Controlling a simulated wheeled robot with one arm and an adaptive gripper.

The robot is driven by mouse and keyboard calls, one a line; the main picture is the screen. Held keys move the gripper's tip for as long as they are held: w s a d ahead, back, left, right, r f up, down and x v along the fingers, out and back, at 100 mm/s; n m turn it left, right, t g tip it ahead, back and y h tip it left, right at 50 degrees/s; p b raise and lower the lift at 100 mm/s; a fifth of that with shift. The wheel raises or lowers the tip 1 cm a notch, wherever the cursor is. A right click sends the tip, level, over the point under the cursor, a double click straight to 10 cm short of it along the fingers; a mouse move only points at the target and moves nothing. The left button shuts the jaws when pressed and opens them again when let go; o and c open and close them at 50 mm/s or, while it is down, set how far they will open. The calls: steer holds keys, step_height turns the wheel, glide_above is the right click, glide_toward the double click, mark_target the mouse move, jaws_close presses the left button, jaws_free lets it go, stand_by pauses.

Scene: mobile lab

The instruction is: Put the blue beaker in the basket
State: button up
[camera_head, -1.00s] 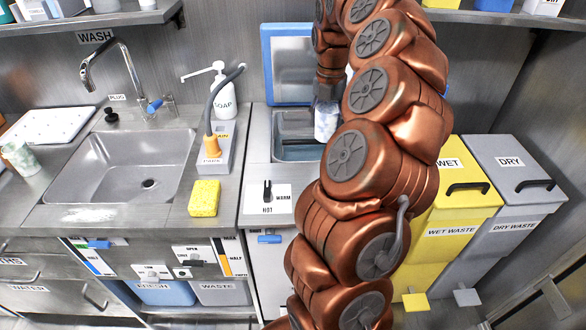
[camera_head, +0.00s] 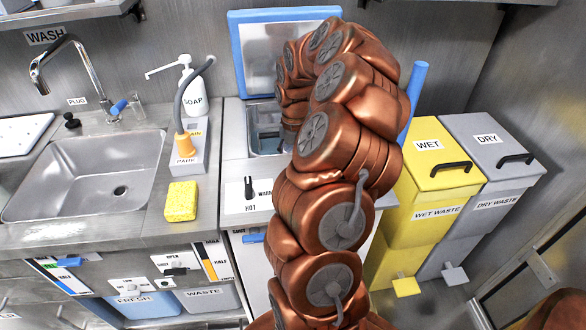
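I cannot make out the blue beaker in this view. I cannot make out a basket either. My copper arm rises through the middle, bends over at the top and comes down behind itself over the sunken basin (camera_head: 264,128). My gripper is hidden behind the arm's own links, so its fingers and anything in them do not show. A blue bar (camera_head: 415,92) sticks up just right of the arm; I cannot tell what it belongs to.
At left are the wash sink (camera_head: 92,178), faucet (camera_head: 72,62), soap bottle (camera_head: 193,92) and yellow sponge (camera_head: 181,201). A blue-framed panel (camera_head: 283,52) stands behind the basin. The yellow wet waste bin (camera_head: 432,200) and grey dry waste bin (camera_head: 490,195) stand right of the arm.

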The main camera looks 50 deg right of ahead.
steer(key=shift+f, duration=2.45)
steer(key=shift+f, duration=0.15)
steer(key=o, duration=1.2)
step_height(320, 180, up, 12)
steer(key=shift+r, duration=0.2)
